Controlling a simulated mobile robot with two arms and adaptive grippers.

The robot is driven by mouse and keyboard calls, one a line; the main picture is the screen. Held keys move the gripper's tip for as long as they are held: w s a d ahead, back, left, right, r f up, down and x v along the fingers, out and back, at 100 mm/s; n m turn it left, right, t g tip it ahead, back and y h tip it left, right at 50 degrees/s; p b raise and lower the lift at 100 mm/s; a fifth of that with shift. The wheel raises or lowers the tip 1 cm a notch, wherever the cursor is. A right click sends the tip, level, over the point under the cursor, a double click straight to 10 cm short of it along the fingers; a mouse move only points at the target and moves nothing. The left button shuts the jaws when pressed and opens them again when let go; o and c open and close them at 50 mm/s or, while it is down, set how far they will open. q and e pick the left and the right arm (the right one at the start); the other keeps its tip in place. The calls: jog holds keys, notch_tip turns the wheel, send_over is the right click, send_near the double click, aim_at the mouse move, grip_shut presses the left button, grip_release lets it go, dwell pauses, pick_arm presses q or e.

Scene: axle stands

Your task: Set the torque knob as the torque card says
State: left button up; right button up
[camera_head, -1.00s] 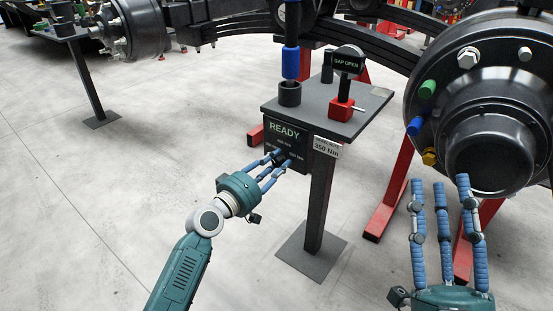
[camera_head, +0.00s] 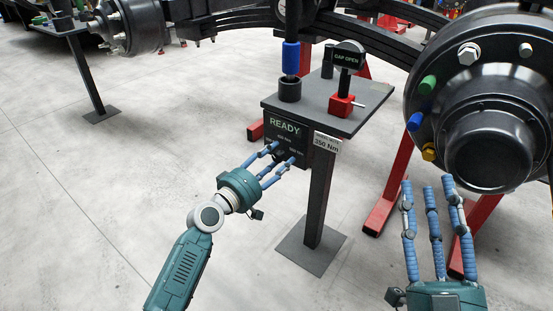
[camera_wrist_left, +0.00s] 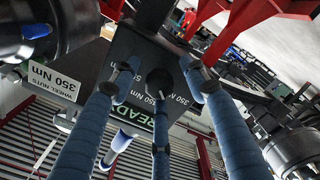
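The torque card (camera_head: 326,143), a white label reading "350 Nm", is on the stand's front edge. In the left wrist view the card (camera_wrist_left: 54,82) reads "WHEEL NUTS 350 Nm". The dark panel (camera_head: 299,133) beside it shows "READY" with small Nm markings. In the left wrist view a dark round knob (camera_wrist_left: 160,81) appears on the panel, partly hidden by my fingers; its setting cannot be read. My left gripper (camera_head: 282,152) is open, fingers spread in front of the knob; contact is unclear. My right gripper (camera_head: 427,187) is open and empty below the wheel hub.
The stand top (camera_head: 322,106) holds a black socket with a blue-sleeved tool (camera_head: 291,57) and a red clamp with a "CAP OPEN" sign (camera_head: 347,58). The large wheel hub (camera_head: 487,137) with coloured studs is at right. Red axle stands are behind.

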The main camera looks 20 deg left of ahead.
pick_arm(q)
jog(key=shift+r, duration=0.1)
jog(key=v, duration=1.2)
